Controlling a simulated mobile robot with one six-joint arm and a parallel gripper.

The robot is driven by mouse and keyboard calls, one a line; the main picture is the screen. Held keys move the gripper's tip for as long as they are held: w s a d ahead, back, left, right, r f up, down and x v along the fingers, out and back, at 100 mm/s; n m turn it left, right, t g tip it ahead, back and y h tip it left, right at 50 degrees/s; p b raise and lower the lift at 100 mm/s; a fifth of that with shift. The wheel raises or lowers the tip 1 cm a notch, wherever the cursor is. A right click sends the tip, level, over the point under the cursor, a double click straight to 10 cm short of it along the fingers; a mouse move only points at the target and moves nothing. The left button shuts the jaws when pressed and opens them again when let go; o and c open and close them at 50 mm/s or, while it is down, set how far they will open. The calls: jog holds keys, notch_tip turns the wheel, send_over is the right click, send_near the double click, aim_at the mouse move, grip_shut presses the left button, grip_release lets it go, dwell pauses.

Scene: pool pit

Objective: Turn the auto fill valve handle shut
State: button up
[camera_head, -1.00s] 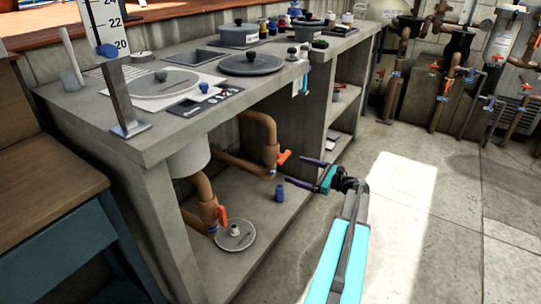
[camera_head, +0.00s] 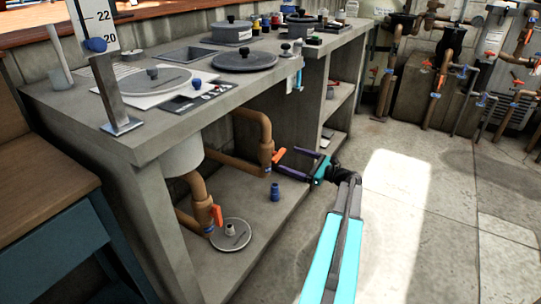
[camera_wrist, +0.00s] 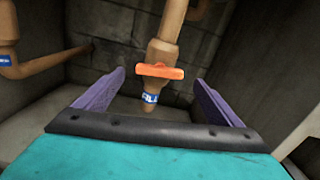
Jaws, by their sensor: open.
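The orange valve handle (camera_head: 279,155) is on the rear brown pipe under the counter. In the wrist view the handle (camera_wrist: 160,71) lies crosswise on the pipe, above a blue label (camera_wrist: 151,98) ending in "FILL". My gripper (camera_head: 286,159) is open, its two purple fingers pointing left at this handle. In the wrist view the handle appears centred between the fingertips, with a gap on each side. I cannot tell whether the fingertips reach past it; no contact shows.
A second orange handle (camera_head: 217,215) is on the front pipe, near a round grey lid (camera_head: 230,234). A blue fitting (camera_head: 275,192) stands on the lower shelf below my gripper. The counter (camera_head: 150,125) overhangs the pipes. Open floor (camera_head: 400,240) lies to the right.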

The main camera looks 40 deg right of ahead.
aim_at(278, 155)
jog(key=b+x, duration=0.3)
jog(key=x, duration=0.6)
jog(key=shift+w+f, duration=0.1)
jog(key=shift+w, duration=0.05)
jog(key=shift+w+a, duration=0.15)
jog(key=shift+w, duration=0.5)
jog(key=c, duration=1.1)
jog(key=shift+o, duration=0.2)
jog(key=shift+r+p, duration=0.3)
jog(key=shift+p, duration=0.7)
jog(key=m+p, duration=0.1)
jog(key=p, duration=0.3)
jog(key=shift+f+m, duration=0.1)
jog(key=shift+m, duration=0.2)
jog(key=shift+f, duration=0.1)
jog(key=o, duration=1.1)
jog(key=shift+c, duration=0.2)
